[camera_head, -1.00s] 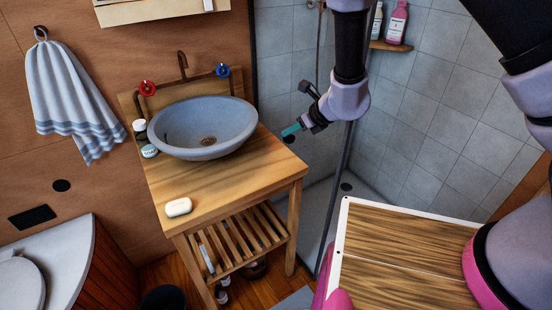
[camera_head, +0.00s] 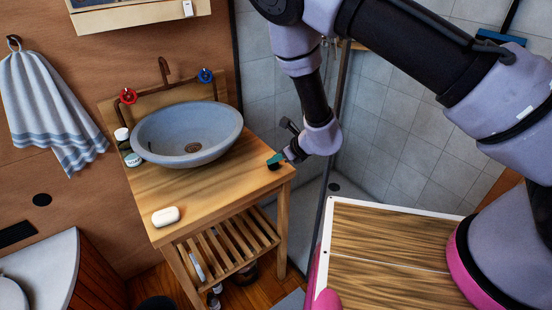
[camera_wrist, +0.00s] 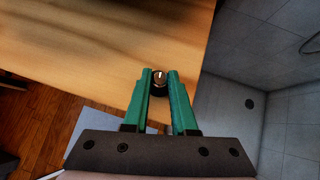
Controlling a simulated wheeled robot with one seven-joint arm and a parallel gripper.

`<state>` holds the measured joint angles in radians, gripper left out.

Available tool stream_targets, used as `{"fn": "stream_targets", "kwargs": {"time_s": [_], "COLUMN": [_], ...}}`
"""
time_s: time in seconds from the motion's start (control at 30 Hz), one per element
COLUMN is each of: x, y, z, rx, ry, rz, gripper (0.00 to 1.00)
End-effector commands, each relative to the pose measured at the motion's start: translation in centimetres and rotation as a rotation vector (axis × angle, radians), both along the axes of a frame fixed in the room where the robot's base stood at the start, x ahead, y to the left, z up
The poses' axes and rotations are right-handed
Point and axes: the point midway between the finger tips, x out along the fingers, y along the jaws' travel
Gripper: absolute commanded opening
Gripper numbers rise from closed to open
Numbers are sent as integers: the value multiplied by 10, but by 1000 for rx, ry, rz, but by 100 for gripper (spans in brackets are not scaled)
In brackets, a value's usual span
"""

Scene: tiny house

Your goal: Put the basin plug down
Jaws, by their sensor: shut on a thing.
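My gripper (camera_head: 278,160) has green fingers and is at the right end of the wooden washstand top (camera_head: 205,199). It is shut on the basin plug (camera_head: 273,166), a small dark piece at the fingertips. In the wrist view the basin plug (camera_wrist: 159,77) shows between the fingertips as a metallic top on a dark body, over the wooden top near its edge. I cannot tell whether the plug touches the wood. The grey-blue basin (camera_head: 188,134) stands to the left of my gripper, with its drain in view.
A white soap bar (camera_head: 165,216) lies at the front left of the washstand top. Small jars (camera_head: 132,159) stand left of the basin, and red and blue taps are behind it. Bare wood lies between soap and gripper. A slatted shelf (camera_head: 235,250) is below.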

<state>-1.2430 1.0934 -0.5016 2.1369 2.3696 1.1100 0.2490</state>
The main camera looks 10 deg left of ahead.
Motion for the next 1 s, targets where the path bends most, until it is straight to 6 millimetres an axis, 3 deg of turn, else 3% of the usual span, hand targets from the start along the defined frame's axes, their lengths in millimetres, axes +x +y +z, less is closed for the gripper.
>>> {"fn": "stream_targets", "kwargs": {"time_s": [0.17, 0.2, 0.27, 0.67, 1.0], "x": [0, 0, 0, -1, -21], "y": [0, 0, 0, -1, -42], "z": [-3, -3, -3, 2, 48], "rx": [-1, -1, -1, 0, 1], "ry": [0, 0, 0, 1, 1], "rz": [0, 0, 0, -1, -3], "gripper": [0, 33, 55, 55, 55]}}
